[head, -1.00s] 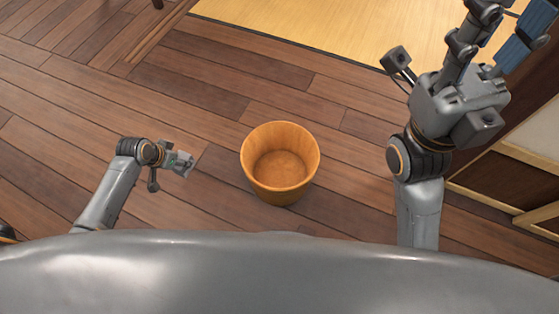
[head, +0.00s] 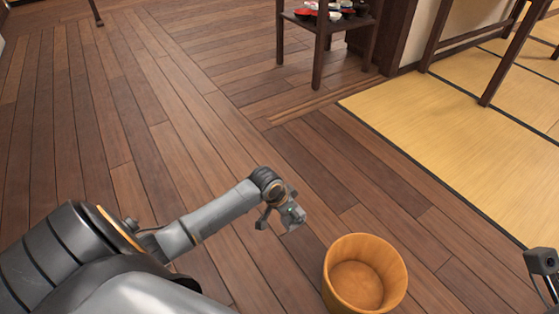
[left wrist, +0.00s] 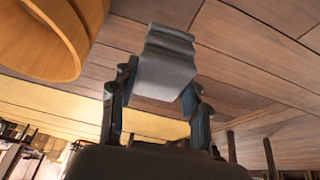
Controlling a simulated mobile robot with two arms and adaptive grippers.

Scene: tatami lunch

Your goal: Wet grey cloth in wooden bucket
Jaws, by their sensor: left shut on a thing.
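The wooden bucket (head: 372,249) stands upright on the floor at the lower right of the head view, and its visible inside is empty. It also shows at the upper left of the left wrist view (left wrist: 50,48). My left gripper (head: 292,215) is beside the bucket, up and to the left of it in the head view. It is shut on the folded grey cloth (left wrist: 165,62), which shows clearly between the fingers in the left wrist view. The cloth is outside the bucket. Whether it is wet cannot be told.
Plank floor (head: 130,130) is open at the left and around the bucket. A yellow tatami area (head: 440,135) lies at the upper right. A dark wooden stand (head: 320,40) with dishes is at the top, and dark table legs (head: 497,60) stand on the tatami.

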